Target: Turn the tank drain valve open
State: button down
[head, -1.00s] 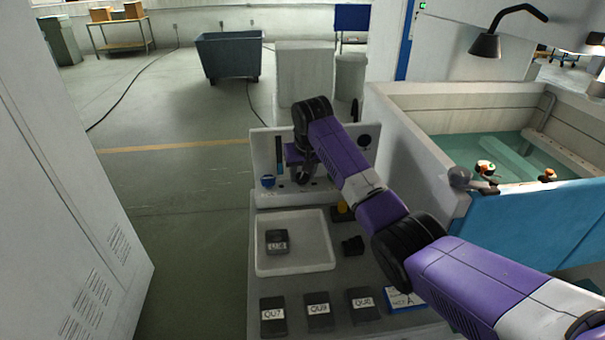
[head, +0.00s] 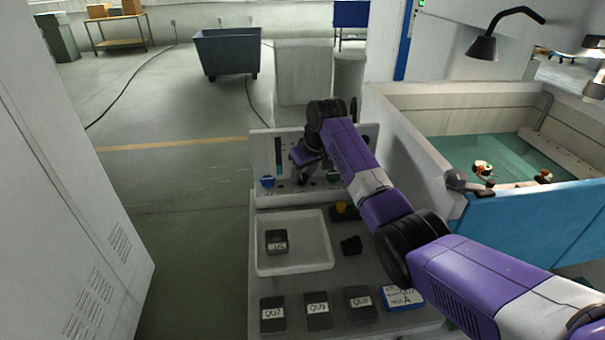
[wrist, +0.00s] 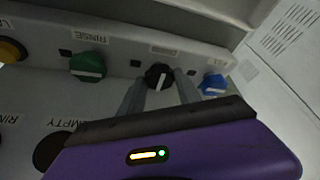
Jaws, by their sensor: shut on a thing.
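A black knob (wrist: 158,76) with a pale pointer mark sits on the pale panel between a green knob (wrist: 87,67) and a blue knob (wrist: 213,84) in the wrist view. The label by it is too blurred to read, so I cannot confirm that it is the tank drain valve. My gripper (wrist: 160,80) is shut on the black knob, one finger on each side. In the head view my gripper (head: 304,174) is at the upright panel (head: 262,150), and my wrist hides the black knob. The blue knob (head: 267,181) and green knob (head: 333,177) show on either side.
A white tray (head: 262,262) with a dark labelled block (head: 277,241) lies on the bench before the panel. Several labelled blocks line the front. A water tank (head: 440,190) stands close on the right, a pale cabinet (head: 70,200) on the left.

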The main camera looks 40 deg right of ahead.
jog(key=c, duration=0.9)
grip_release()
jog(key=shift+o, duration=0.2)
jog(key=shift+r, duration=0.1)
jog(key=b+v, duration=0.1)
jog(key=v, duration=0.6)
jog(key=shift+s+r, duration=0.2)
jog(key=shift+r, duration=0.05)
